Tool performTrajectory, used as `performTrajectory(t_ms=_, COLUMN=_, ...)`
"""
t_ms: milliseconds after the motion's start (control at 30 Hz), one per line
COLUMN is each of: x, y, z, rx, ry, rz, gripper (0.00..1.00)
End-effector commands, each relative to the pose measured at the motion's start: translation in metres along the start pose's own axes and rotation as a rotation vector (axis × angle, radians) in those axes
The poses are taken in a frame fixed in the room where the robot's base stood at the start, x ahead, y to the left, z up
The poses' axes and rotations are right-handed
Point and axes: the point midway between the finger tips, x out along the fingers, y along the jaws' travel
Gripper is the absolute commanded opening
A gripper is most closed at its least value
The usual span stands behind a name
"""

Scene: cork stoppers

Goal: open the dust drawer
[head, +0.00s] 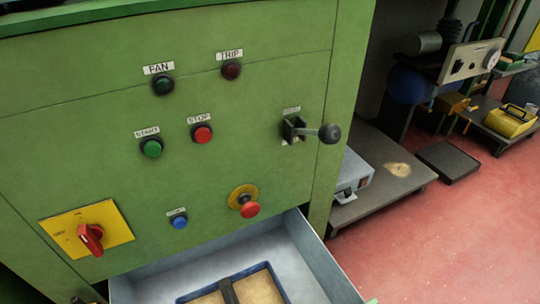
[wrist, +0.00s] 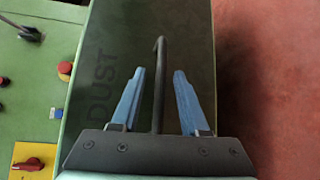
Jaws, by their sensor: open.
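The dust drawer (head: 330,268) is pulled out from the bottom of the green cabinet in the head view, its pale grey inside open to view from above. Its front is cut off there. The wrist view shows the dark drawer front (wrist: 198,45), lettered DUST, with a thin dark bar handle (wrist: 159,85). My gripper (wrist: 160,72) is open, its two blue fingers on either side of the handle with gaps between. Whether the fingertips reach past the bar is unclear. My gripper is not visible in the head view.
A blue-rimmed tray (head: 187,298) with tan contents and a dark bar across it lies in the drawer. Above are buttons, a red switch (head: 90,238) and a black-knobbed lever (head: 330,134). A low table (head: 372,197) stands right; red floor (head: 440,250) is clear there.

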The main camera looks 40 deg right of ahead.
Motion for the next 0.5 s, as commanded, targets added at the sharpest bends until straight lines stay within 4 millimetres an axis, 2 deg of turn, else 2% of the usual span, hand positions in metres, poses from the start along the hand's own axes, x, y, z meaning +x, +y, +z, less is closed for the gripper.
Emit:
performTrajectory(t_ms=367, x=-0.001, y=0.000, z=0.000, rx=-0.001, ry=0.000, rz=0.000, gripper=0.44)
performTrajectory(t_ms=500, x=-0.012, y=0.002, z=0.000, rx=-0.001, ry=0.001, rz=-0.002, gripper=0.44)
